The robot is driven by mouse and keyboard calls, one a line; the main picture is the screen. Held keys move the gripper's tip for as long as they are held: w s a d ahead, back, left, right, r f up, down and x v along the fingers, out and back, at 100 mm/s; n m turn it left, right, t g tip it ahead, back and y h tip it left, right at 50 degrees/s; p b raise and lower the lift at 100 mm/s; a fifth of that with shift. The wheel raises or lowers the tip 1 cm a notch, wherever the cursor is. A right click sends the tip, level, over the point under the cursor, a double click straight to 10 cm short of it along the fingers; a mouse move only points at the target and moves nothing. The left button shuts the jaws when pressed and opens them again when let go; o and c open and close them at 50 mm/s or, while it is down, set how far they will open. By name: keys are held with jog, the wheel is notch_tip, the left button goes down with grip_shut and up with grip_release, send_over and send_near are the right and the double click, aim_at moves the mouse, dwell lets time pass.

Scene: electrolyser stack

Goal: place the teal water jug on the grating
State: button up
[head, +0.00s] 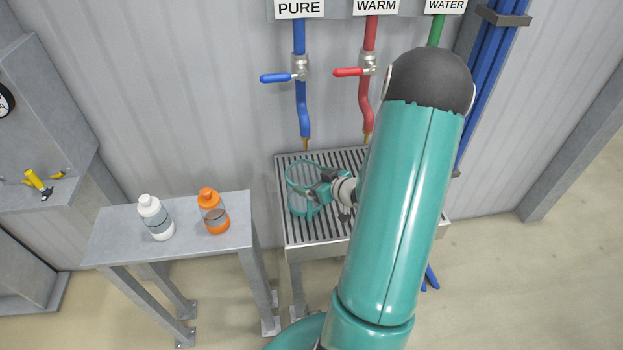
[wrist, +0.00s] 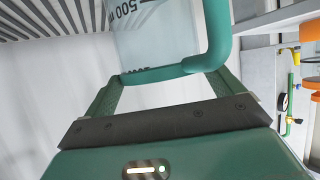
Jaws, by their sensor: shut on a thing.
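The teal water jug (head: 299,192) is clear, with teal trim. My gripper (head: 325,189) is shut on it from the right. The jug shows over the left part of the grating (head: 318,229), below the blue pipe's spout. I cannot tell whether its base touches the slats. In the wrist view the jug (wrist: 160,40), with printed marks and a teal handle, is between the fingers of my gripper (wrist: 165,85). Slats of the grating (wrist: 45,18) show at the upper left there. My arm hides the grating's right part in the head view.
A grey side table (head: 185,245) left of the grating holds a white bottle (head: 155,217) and an orange bottle (head: 213,211). Blue-handled (head: 283,77) and red-handled (head: 352,72) valves hang above the grating.

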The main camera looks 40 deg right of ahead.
jog(key=shift+s, duration=0.2)
jog(key=o, duration=1)
jog(key=shift+w+f, duration=0.15)
jog(key=shift+w, duration=0.05)
jog(key=shift+o, duration=0.2)
jog(key=v, duration=1.2)
jog(key=w+a+r+g+h, duration=0.2)
jog(key=w+a+r+h, duration=0.15)
jog(key=r, duration=0.35)
jog(key=w+a+r+g+h, duration=0.25)
jog(key=w+r, duration=0.25)
jog(key=r, duration=0.3)
jog(key=s+a+r+g+y, duration=0.1)
jog(key=s+a, duration=0.3)
jog(key=a, duration=0.4)
jog(key=s+a+r+y, duration=0.3)
jog(key=a, duration=0.6)
jog(key=s+a+r+g+y, duration=0.1)
jog(key=s+a, duration=0.3)
jog(key=a, duration=0.4)
jog(key=shift+s+a+r+g+y, duration=0.3)
jog(key=shift+r+g+y, duration=0.05)
jog(key=shift+r+y, duration=0.25)
